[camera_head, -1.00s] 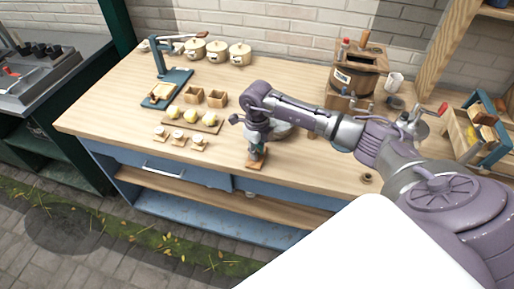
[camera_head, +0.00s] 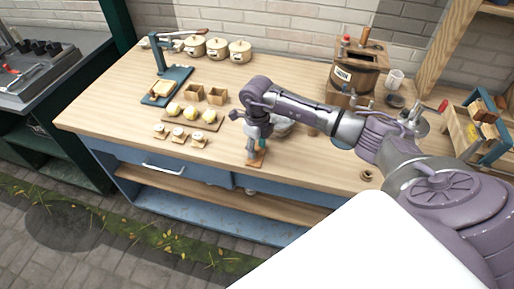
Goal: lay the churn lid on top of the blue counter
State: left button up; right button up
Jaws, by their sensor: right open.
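The blue counter (camera_head: 315,168) has a pale wooden top and blue drawers and shelf below. The wooden churn (camera_head: 356,79) with a small label stands at its back right. A brown wooden top with an upright handle (camera_head: 365,38) sits on the churn and looks like the lid. My right gripper (camera_head: 255,156) is open, pointing down near the counter's front edge, well left of the churn. A small wooden piece with a teal part (camera_head: 257,161) is at its fingertips. I cannot tell whether they touch. My left gripper is not in view.
Cream pots (camera_head: 217,47), a blue stand (camera_head: 172,86), small wooden boxes (camera_head: 216,95) and a board with yellow lumps (camera_head: 191,117) fill the left. A white cup (camera_head: 395,79) and a blue-sided crate (camera_head: 478,130) are at right. A grey bowl is partly hidden behind my arm.

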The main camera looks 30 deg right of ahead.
aim_at(257, 148)
notch_tip(257, 148, up, 11)
jog(key=b, duration=0.2)
jog(key=shift+r+b, duration=0.15)
jog(key=shift+b, duration=0.25)
